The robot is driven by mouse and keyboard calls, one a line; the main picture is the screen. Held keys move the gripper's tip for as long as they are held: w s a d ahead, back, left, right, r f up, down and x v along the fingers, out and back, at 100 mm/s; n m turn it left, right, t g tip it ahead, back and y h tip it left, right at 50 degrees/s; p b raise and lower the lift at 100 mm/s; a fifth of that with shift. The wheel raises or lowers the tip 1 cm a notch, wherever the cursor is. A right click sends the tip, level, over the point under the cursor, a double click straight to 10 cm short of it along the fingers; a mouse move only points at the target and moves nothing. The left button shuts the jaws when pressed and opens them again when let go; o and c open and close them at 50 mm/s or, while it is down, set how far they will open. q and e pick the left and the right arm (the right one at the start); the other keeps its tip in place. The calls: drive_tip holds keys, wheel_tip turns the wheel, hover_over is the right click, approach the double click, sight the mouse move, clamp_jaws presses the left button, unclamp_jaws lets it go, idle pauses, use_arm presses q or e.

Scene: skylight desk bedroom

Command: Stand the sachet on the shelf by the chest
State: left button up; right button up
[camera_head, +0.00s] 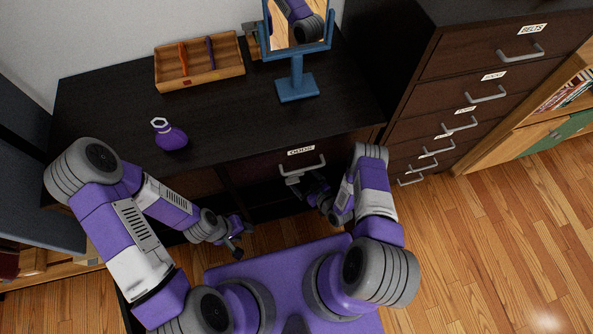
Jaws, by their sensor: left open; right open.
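A small rounded purple thing (171,136) with a pale ring at its top stands on the black desk, left of centre; I cannot tell if it is the sachet or a bottle. The dark chest of drawers (480,70) with labelled drawers stands at the right. A light wooden shelf (545,120) stands beside it at the right edge, partly cut off. My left gripper (238,236) is open and empty, low in front of the desk. My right gripper (306,186) is open near the handle of the desk's "ODDS" drawer; I cannot tell whether it touches.
The desk (110,95) also bears a wooden tray (200,80) with dividers and a blue-framed mirror (297,85) on a stand. The desk drawer (300,165) looks shut. Books (565,93) and a green panel (550,136) show in the shelf. Wooden floor (500,230) is clear at right.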

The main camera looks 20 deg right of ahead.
drive_tip(key=shift+s+d+r+m+g+h, duration=0.4)
drive_tip(key=shift+s+d+r+m+g, duration=0.1)
drive_tip(key=shift+s+d+r+g, duration=0.25)
drive_tip(key=s+a+r+m+g, duration=0.3)
drive_tip(key=s+a+r+g, duration=0.1)
drive_tip(key=s+r+g, duration=0.2)
drive_tip(key=s+a+r+m+g, duration=0.3)
drive_tip(key=s+a+r+g, duration=0.1)
drive_tip(key=s+r, duration=0.3)
drive_tip(key=s+g, duration=0.1)
drive_tip(key=s, duration=0.1)
drive_tip(key=shift+s+r+g, duration=0.3)
drive_tip(key=shift+g, duration=0.05)
wheel_tip(320, 180, up, 5)
drive_tip(key=p, duration=0.5)
drive_tip(key=shift+r+p, duration=0.1)
drive_tip(key=shift+p, duration=0.25)
